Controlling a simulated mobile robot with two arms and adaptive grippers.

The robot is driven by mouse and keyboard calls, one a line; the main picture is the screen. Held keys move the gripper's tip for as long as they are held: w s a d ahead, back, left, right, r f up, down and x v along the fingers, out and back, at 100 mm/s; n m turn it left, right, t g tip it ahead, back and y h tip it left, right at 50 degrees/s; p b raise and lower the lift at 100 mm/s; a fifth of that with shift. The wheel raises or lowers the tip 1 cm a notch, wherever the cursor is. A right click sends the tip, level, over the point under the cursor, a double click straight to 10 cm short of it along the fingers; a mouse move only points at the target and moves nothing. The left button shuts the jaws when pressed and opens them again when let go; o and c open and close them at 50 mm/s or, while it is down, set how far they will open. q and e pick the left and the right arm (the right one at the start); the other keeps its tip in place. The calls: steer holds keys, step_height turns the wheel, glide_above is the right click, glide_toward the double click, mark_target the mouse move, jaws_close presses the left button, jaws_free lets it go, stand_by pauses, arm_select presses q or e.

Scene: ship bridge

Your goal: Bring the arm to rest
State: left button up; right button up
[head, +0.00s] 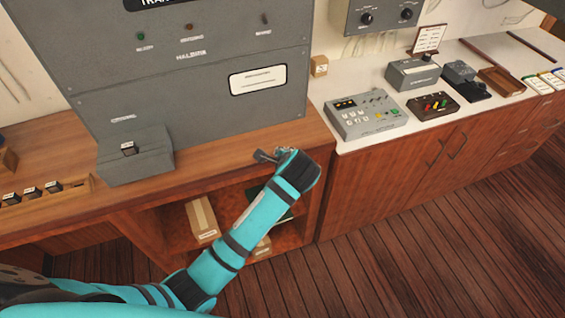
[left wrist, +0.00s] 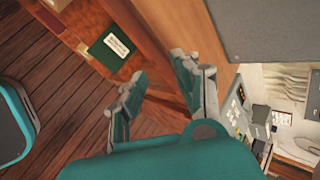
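My left arm (head: 236,228) is teal with dark bands and reaches from the lower left up to the wooden desk. My left gripper (head: 268,156) is small and partly hidden behind the wrist in the head view, near the front edge of the desk top. In the left wrist view the left gripper (left wrist: 160,68) shows two grey fingers spread apart with nothing between them. My right gripper is in neither view.
The wooden desk (head: 215,163) carries a large grey console (head: 190,85). Below are open shelves with boxes (head: 202,218) and a green book (left wrist: 108,47). A white counter (head: 440,125) with a control panel (head: 365,115) stands right. The plank floor (head: 420,240) in front is clear.

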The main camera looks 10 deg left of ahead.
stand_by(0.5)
arm_select(q)
steer(key=s+a+f+n+g+h+b, duration=0.15)
steer(key=s+f, duration=0.35)
steer(key=f, duration=0.6)
steer(key=s+a+f+n+g, duration=0.15)
steer(key=s+f, duration=0.35)
steer(key=f, duration=0.6)
steer(key=s+a+f+n+g+h+b, duration=0.15)
steer(key=s+f, duration=0.45)
steer(key=f, duration=0.6)
steer(key=s+a+f+n, duration=0.2)
steer(key=s+f, duration=0.3)
steer(key=s, duration=0.5)
steer(key=s+a+f+n+g+b, duration=0.1)
steer(key=s+a+f+n, duration=0.1)
steer(key=s+f, duration=0.4)
steer(key=s+a+f+n+g, duration=0.1)
steer(key=s+f+n, duration=0.3)
steer(key=s, duration=1.1)
steer(key=shift+s+a+f+h, duration=0.35)
steer(key=shift+a+f+h, duration=0.05)
steer(key=shift+a+f, duration=0.35)
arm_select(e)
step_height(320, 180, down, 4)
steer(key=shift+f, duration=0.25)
arm_select(q)
steer(key=shift+n, duration=0.25)
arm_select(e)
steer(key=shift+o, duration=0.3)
